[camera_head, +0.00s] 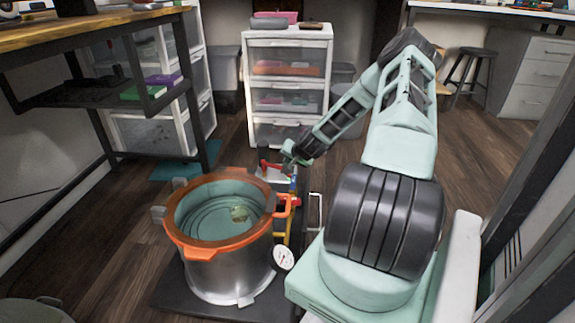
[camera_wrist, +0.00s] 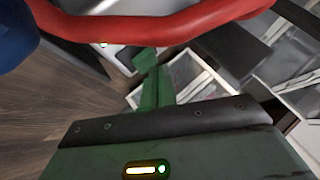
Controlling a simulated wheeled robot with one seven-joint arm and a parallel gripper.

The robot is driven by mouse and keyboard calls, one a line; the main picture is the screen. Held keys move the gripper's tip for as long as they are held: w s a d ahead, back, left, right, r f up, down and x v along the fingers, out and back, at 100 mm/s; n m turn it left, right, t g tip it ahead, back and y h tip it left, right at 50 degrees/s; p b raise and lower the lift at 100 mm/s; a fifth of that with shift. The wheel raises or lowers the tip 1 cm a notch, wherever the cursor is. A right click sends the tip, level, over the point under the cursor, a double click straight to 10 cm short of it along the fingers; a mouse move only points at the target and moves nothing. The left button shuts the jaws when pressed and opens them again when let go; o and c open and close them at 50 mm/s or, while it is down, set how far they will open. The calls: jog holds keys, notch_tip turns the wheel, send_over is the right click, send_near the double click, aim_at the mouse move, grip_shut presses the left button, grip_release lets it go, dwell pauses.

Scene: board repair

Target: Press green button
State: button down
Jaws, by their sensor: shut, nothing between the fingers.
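I cannot make out a green button for certain in either view. In the wrist view, a small pale greenish light (camera_wrist: 103,44) shows on a light grey surface under the red hose; whether it is the button I cannot tell. My gripper (camera_head: 288,160) is low beside the steel pot, over a small device with red, blue and yellow parts (camera_head: 290,203). In the wrist view my gripper (camera_wrist: 147,60) shows its green fingers together and empty, pointing toward the grey surface. The gap between fingertips and surface is unclear.
A red hose (camera_wrist: 160,28) crosses close in front of the wrist camera, with a blue part (camera_wrist: 14,38) at the left. The pot (camera_head: 228,270), with an orange rim and a gauge (camera_head: 284,258), stands left of the device. White drawers (camera_head: 289,82) stand behind.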

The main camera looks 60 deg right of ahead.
notch_tip(320, 180, up, 6)
jog(key=p, duration=0.5)
jog(key=shift+r+p, duration=0.1)
jog(key=shift+p, duration=0.3)
dwell(0.3)
